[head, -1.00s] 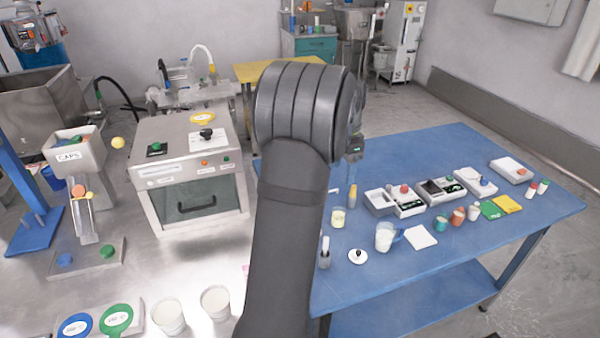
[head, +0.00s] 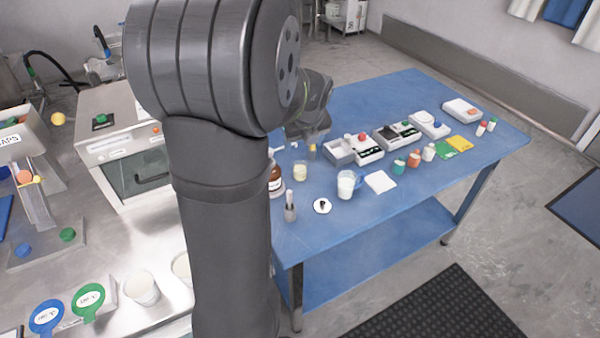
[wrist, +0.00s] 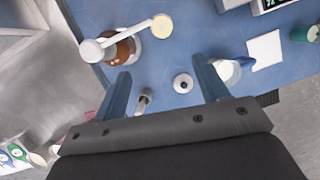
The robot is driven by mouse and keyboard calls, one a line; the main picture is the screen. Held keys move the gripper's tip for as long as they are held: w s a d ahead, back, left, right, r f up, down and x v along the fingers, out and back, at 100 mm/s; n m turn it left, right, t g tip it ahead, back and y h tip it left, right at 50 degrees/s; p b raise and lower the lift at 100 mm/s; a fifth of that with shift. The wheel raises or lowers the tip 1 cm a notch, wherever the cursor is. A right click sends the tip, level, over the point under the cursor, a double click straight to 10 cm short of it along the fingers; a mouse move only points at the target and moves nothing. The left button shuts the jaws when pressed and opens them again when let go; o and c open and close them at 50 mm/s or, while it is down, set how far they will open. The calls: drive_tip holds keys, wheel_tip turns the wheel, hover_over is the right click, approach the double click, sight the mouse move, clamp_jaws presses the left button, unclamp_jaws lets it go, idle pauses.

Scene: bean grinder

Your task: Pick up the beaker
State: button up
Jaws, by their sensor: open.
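Two clear vessels could be the beaker. One is a small cup with pale yellow contents (head: 300,172), also at the top of the wrist view (wrist: 161,27). The other is larger, with white contents and a blue handle (head: 346,184); in the wrist view (wrist: 227,71) it is partly behind my right finger. Both stand upright on the blue table (head: 390,225). My gripper (wrist: 162,68) is open and empty above the table, with both vessels beyond its fingertips. In the head view my arm hides most of the gripper.
A white square (head: 380,182) lies right of the handled vessel. Several instruments (head: 397,136) line the back.

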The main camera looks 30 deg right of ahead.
drive_tip(key=m, duration=0.2)
approach(300, 170)
drive_tip(key=x, duration=0.6)
drive_tip(key=shift+w+d, duration=0.15)
drive_tip(key=shift+w, duration=0.05)
drive_tip(key=shift+w+d+x, duration=0.1)
drive_tip(key=shift+x, duration=1.35)
drive_tip(key=shift+w+d+x, duration=0.1)
drive_tip(key=shift+x, duration=1.3)
drive_tip(key=shift+r, duration=0.1)
drive_tip(key=c, duration=1.1)
